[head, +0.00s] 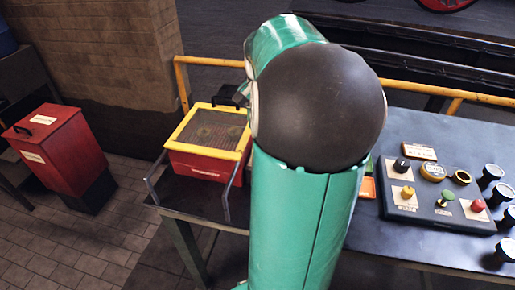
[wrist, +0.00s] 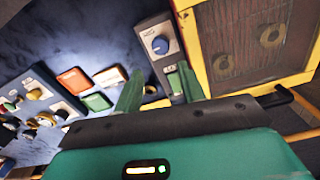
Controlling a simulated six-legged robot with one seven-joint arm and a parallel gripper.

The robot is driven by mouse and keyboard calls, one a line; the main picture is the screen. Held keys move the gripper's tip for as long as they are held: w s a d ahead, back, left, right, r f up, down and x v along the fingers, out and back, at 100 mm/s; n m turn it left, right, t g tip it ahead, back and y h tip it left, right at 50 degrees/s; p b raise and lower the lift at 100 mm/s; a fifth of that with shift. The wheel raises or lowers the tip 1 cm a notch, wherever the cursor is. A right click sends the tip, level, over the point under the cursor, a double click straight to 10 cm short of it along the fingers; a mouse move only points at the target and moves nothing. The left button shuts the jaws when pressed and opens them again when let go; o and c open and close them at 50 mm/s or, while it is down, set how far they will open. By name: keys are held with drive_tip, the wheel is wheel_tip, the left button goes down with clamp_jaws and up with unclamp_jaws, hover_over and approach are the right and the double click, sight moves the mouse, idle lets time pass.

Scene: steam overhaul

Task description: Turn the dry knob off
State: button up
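A blue round knob (wrist: 160,45) sits on a narrow grey panel (wrist: 150,28) beside the yellow-framed box (wrist: 202,72). Its small label is too blurred to read, so I cannot confirm that it is the dry knob. My gripper (wrist: 160,91) is open and empty, its two green fingers apart. The fingertips point toward the panel, below the knob in the wrist view; no contact shows. In the head view the red box with yellow frame (head: 190,164) and mesh lid stands on the table left of my arm, which hides the blue knob and most of my gripper.
A control panel (head: 418,212) with a black knob (head: 401,164), yellow knob (head: 407,192), green button (head: 447,194) and red button (head: 477,205) lies right of my arm. Orange (wrist: 74,80) and green (wrist: 96,102) blocks lie near it. A yellow rail (head: 420,87) runs behind.

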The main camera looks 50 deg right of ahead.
wheel_tip(320, 180, down, 11)
drive_tip(key=shift+r, duration=0.15)
drive_tip(key=c, duration=0.7)
